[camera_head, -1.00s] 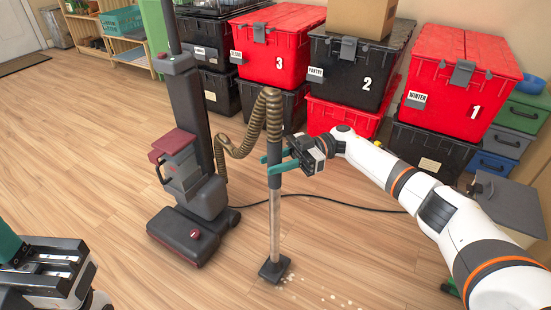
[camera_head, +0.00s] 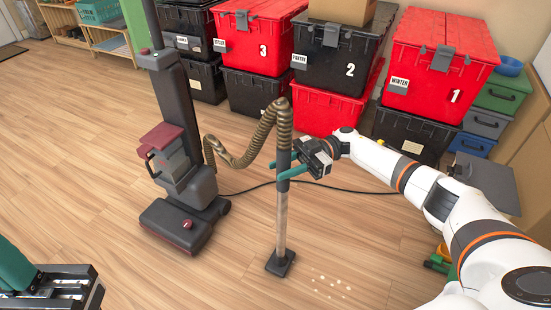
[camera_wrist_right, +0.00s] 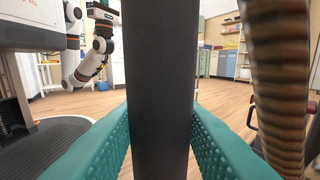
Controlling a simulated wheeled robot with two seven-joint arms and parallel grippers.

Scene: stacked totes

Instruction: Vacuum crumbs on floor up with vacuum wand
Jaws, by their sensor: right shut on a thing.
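The vacuum wand (camera_head: 281,225) stands almost upright, with its flat dark nozzle (camera_head: 280,263) at the floor. My right gripper (camera_head: 284,170) is shut on the wand's dark upper tube, which also shows between the teal fingers in the right wrist view (camera_wrist_right: 162,90). The pale crumbs (camera_head: 331,287) lie scattered on the wood floor just right of the nozzle. The upright vacuum body (camera_head: 183,190) stands left of the wand, joined to it by a ribbed brown hose (camera_head: 240,150). My left gripper (camera_head: 85,288) is at the lower left; its fingertips are not clear.
Stacked red and black totes (camera_head: 250,95) line the back. A black cord (camera_head: 330,185) runs on the floor behind the wand. Green items (camera_head: 440,262) lie at the right, partly behind my right arm. The floor at left is clear.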

